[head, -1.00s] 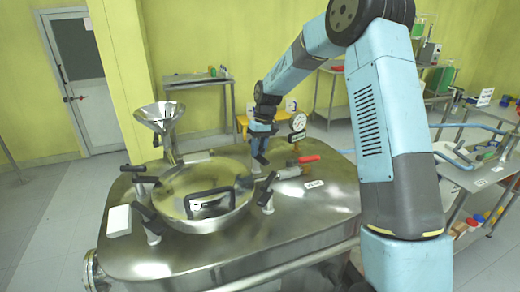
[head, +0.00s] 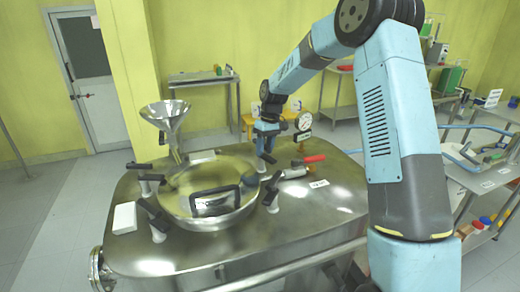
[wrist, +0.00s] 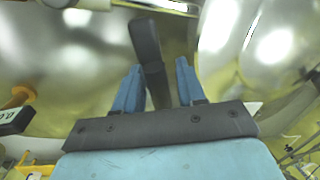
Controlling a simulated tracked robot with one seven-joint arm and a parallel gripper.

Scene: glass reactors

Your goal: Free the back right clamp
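The round steel lid (head: 180,203) with a black bar handle sits on top of the steel reactor (head: 330,195), with black-handled clamps around its rim. The back right clamp, at the lid's far right edge, is largely hidden by my gripper (head: 266,146) in the head view. In the wrist view, a black clamp handle (wrist: 146,42) stands between the two blue fingers of my gripper (wrist: 158,78). The fingers are apart, with a visible gap on the right of the handle. The front right clamp (head: 272,188) stands nearer, its handle tilted up.
A steel funnel (head: 166,118) stands behind the lid. A pressure gauge (head: 304,121) and a red-handled valve (head: 311,159) are close to the right of my gripper. A white block (head: 124,217) lies at the reactor's left. Other clamps (head: 152,217) stand along the lid's left side.

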